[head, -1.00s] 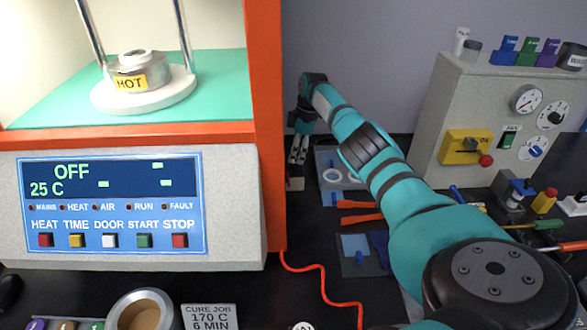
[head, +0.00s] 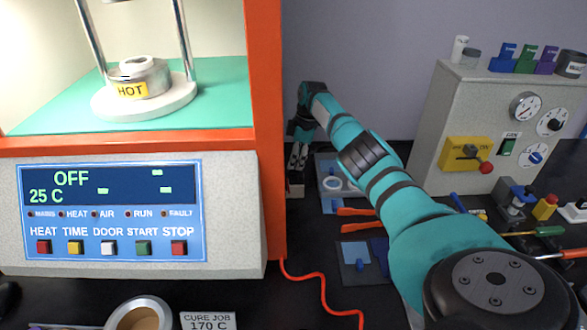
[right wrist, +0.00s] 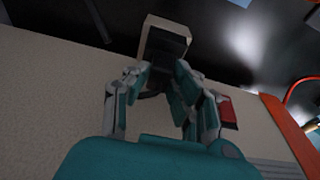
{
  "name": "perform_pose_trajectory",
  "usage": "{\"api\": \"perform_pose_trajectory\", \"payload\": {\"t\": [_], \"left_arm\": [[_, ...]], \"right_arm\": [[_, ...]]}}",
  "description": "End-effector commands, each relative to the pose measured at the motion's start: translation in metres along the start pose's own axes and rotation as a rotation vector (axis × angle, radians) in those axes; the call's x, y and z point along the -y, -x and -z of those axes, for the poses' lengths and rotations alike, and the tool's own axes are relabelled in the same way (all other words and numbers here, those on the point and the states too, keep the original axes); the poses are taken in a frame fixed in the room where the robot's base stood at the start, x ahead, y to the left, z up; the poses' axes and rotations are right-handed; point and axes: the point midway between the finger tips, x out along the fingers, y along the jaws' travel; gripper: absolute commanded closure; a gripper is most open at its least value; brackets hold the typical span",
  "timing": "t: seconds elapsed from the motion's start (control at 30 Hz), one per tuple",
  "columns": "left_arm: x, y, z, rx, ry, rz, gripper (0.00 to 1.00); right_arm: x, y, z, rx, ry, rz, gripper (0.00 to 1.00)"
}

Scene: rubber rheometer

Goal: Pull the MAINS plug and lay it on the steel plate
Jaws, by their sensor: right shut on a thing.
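My right gripper (head: 298,157) reaches down at the back, beside the right side of the orange-framed machine. In the right wrist view the fingers (right wrist: 162,80) are shut on a dark block, which looks like the MAINS plug (right wrist: 166,46). It lies against a pale box (right wrist: 163,22), which looks like its socket; I cannot tell whether the plug is still seated. I cannot make out the steel plate for certain. My left gripper is not in view.
The machine (head: 271,150) stands close to the left of the gripper. A red cable (head: 318,277) runs along the bench. A grey control box (head: 440,170) stands at the right.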

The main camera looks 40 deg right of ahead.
Motion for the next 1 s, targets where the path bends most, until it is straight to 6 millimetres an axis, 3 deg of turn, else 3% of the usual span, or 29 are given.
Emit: {"api": "perform_pose_trajectory", "payload": {"t": [0.53, 1.0], "left_arm": [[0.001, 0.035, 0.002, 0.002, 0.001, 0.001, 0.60], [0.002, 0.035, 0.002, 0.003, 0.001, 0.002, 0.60]], "right_arm": [[0.000, 0.041, 0.008, -0.001, 0.000, -0.001, 1.00], [0.000, 0.041, 0.009, -0.001, 0.000, -0.001, 1.00]]}}
